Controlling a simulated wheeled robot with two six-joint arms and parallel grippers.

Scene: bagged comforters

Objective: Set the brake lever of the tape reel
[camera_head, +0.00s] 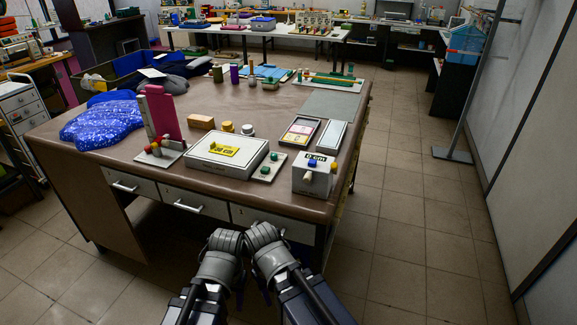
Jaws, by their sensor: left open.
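A white box (318,177) with a "0 cm" display stands at the table's front right corner. It has small blue, white and yellow knobs on its front and right side; I cannot tell whether one is the brake lever. No tape reel shows clearly. My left gripper (224,240) is open and empty, in front of the table and below its top. My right gripper (263,235) is beside it, close to it; its jaws are too small and dark to read. Both grippers are apart from the white box.
The brown table (190,178) bears a blue bagged comforter (102,122), a pink upright block (162,112), a flat white box (228,154) with a yellow label, a plate with green knobs (268,167) and two trays (301,131). Drawer handles stick out in front. Floor is free on the right.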

